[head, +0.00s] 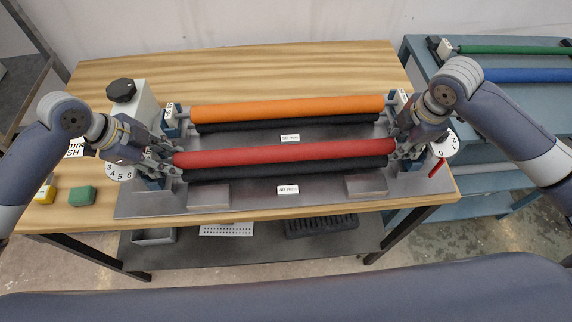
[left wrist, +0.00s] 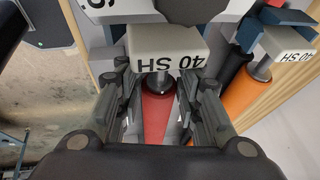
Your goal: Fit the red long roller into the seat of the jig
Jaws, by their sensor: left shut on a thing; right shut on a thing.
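The red long roller (head: 285,152) lies level across the front of the jig (head: 240,192), just above and behind a black roller (head: 290,170). My left gripper (head: 174,166) is shut on the red roller at its left end. My right gripper (head: 396,146) is shut on it at its right end. In the left wrist view the red roller (left wrist: 156,118) runs between the fingers of my left gripper (left wrist: 160,100), below a block marked 40 SH (left wrist: 165,48). Whether the roller's ends rest fully in the seat is hidden by the grippers.
An orange roller (head: 285,108) lies behind the red one, over another black roller (head: 290,125). A blue bench (head: 420,60) at the right holds a green roller (head: 515,50) and a blue roller (head: 530,75).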

